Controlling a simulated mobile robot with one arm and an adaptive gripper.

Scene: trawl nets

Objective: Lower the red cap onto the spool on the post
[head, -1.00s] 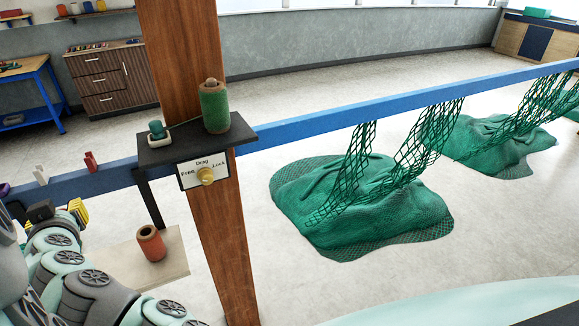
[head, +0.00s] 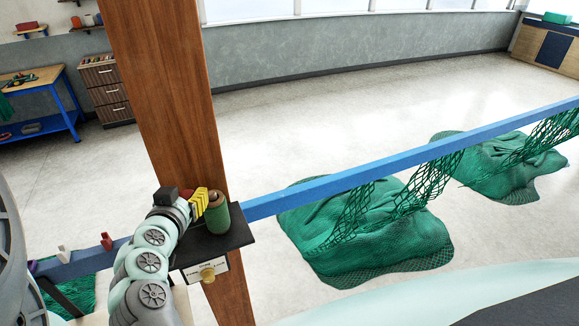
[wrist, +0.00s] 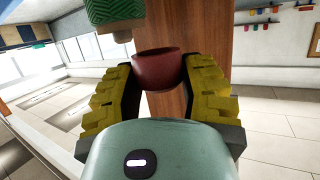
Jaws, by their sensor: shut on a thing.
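The green spool (head: 218,217) stands upright on a dark shelf (head: 238,232) fixed to the wooden post (head: 165,100). Its bare brown core sticks out at the top. My gripper (head: 200,202) is close to the left side of the spool's upper part in the head view. In the wrist view my gripper (wrist: 160,72) has its yellow fingers shut on the dark red cap (wrist: 158,68). The spool (wrist: 115,12) shows at the top there, its core end up and left of the cap. I cannot tell whether they touch.
A blue rail (head: 330,184) runs past the post. It carries a red peg (head: 106,241) and a white peg (head: 63,254). A labelled plate with a brass knob (head: 208,273) hangs below the shelf. Green nets (head: 370,230) lie on the floor at right.

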